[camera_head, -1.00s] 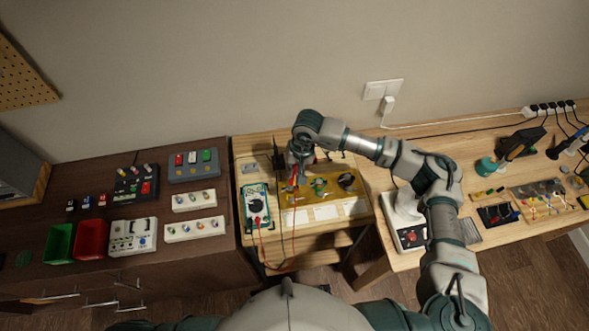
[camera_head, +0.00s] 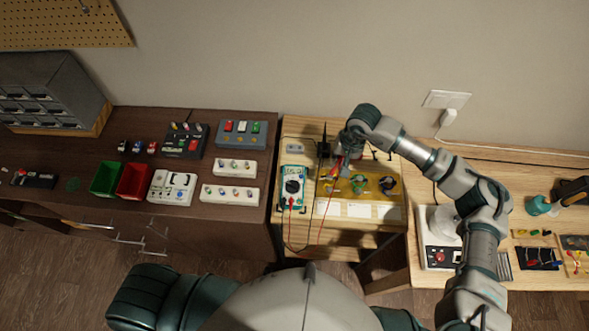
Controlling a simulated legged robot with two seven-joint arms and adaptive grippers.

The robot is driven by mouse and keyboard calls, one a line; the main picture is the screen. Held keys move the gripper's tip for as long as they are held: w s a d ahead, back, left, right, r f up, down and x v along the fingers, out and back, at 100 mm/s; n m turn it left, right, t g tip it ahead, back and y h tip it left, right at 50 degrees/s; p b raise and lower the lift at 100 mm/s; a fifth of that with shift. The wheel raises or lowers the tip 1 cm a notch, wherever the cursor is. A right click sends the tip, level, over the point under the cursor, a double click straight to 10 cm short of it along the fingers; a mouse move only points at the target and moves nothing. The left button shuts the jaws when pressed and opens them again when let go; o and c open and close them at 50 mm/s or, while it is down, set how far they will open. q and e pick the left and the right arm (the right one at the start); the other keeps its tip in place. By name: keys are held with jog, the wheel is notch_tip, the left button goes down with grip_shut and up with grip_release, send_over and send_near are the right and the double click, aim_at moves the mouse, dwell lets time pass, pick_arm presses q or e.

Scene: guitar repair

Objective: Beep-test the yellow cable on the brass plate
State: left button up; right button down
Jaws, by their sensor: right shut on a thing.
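The brass plate (camera_head: 388,206) lies on the middle wooden bench with knobs and small green and dark parts on it. A yellow cable cannot be told apart from the plate at this size. The teal multimeter (camera_head: 292,187) lies just left of the plate, with leads running from it. My right gripper (camera_head: 338,170) points down over the plate's left end and is shut on what looks like the red test probe (camera_head: 334,173). Its red lead loops back towards the multimeter. Whether the tip touches anything cannot be seen. My left gripper is out of view.
The dark bench at left holds a green bin (camera_head: 106,179), a red bin (camera_head: 135,181), switch boxes and pale strips (camera_head: 229,195). A white-and-black device (camera_head: 440,252) stands on the right bench. A wall socket (camera_head: 447,99) with a plug is behind.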

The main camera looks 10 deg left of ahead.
jog(key=shift+r+p, duration=0.6)
jog(key=shift+r, duration=2.4)
